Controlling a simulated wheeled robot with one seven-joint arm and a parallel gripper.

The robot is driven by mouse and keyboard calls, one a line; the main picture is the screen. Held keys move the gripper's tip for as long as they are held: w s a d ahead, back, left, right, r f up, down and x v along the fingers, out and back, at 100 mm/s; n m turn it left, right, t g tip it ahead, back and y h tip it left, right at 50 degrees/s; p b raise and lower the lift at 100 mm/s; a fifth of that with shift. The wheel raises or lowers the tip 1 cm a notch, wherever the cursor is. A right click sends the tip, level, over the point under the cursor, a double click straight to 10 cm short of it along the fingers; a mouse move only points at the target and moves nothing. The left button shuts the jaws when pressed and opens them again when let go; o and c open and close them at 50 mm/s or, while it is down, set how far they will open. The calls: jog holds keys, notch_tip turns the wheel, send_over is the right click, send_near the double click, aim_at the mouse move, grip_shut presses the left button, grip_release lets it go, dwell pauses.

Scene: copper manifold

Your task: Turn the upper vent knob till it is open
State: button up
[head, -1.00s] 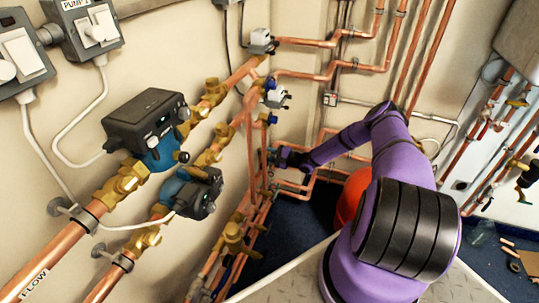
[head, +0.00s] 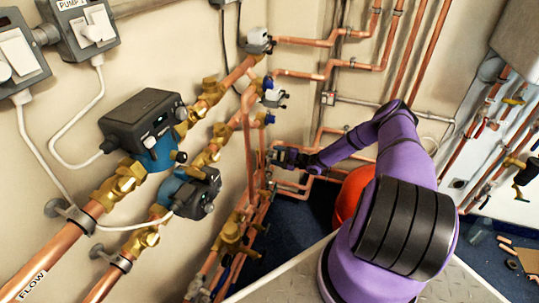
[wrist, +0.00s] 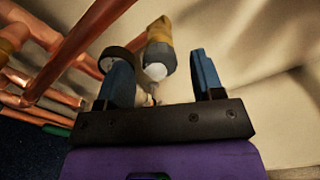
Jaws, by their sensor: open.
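My gripper (wrist: 163,80) is open in the wrist view, with its two blue fingers apart. A brass fitting with a grey end and a pale round face (wrist: 157,58) lies beyond the fingers, between them in the picture. A dark round part with a pale face (wrist: 117,60) shows just behind the left finger, which partly covers it. I cannot tell which of these is the upper vent knob, nor whether a finger touches either. In the head view, my gripper (head: 277,156) is small, beside the vertical copper pipes near the corner; the knob is not clear there.
Blue-handled valves (head: 269,118) and grey actuator heads (head: 258,40) sit on the manifold above my gripper. Two dark pumps (head: 143,120) stand on the pipes at left. Copper pipes (wrist: 72,50) run close by at the left in the wrist view. A red rounded object (head: 352,197) stands below my forearm.

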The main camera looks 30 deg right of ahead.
jog(key=v, duration=0.6)
jog(key=shift+s+d, duration=0.15)
jog(key=shift+s, duration=0.1)
